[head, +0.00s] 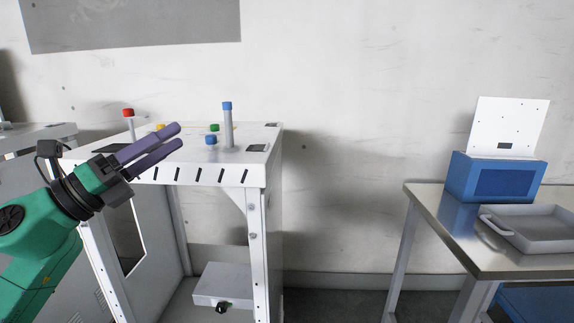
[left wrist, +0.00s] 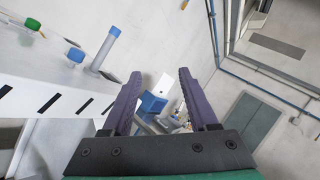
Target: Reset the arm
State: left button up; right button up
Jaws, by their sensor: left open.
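My left gripper (head: 166,141) is open and empty. In the head view its purple fingers reach right across the front of the white dispenser frame (head: 222,174). In the left wrist view the two fingers (left wrist: 160,100) stand apart with nothing between them. A tall blue-capped tube (head: 227,125) stands upright on top of the frame, to the right of the fingers and apart from them. It also shows in the left wrist view (left wrist: 104,50). My right gripper is not in view.
Red (head: 128,113), yellow (head: 161,127), green (head: 214,128) and lower blue (head: 210,140) caps show on the frame top. At right, a metal table (head: 437,223) holds a blue device (head: 496,178) and a grey tray (head: 535,240). A gap separates frame and table.

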pick_arm(q)
jog(key=w+a+f+n+t+y, duration=0.3)
jog(key=f+n+y, duration=0.4)
jog(key=n, duration=0.4)
jog(key=w+a+f+n+t+y, duration=0.25)
jog(key=f+n+y, duration=0.35)
jog(key=f+n, duration=0.3)
notch_tip(320, 180, down, 12)
jog(key=s+a+f+n+g+y, duration=0.1)
jog(key=s+a+n+g+y, duration=0.3)
jog(key=n, duration=0.5)
jog(key=s+d+f+n+g, duration=0.3)
jog(key=s+f+g, duration=0.3)
jog(key=s+f, duration=0.45)
jog(key=s+d+f+n+g, duration=0.3)
jog(key=s+f+g, duration=0.4)
jog(key=s+f, duration=0.4)
notch_tip(320, 180, down, 20)
jog(key=s+g+p, duration=0.1)
jog(key=p, duration=0.1)
jog(key=s+a+f+g+p, duration=0.1)
jog(key=s+a+f+p, duration=0.1)
jog(key=s+f, duration=1.2)
jog(key=s, duration=0.3)
jog(key=shift+s+a+g+h, duration=0.25)
jog(key=shift+s+g+h, duration=0.05)
jog(key=shift+s+g, duration=0.1)
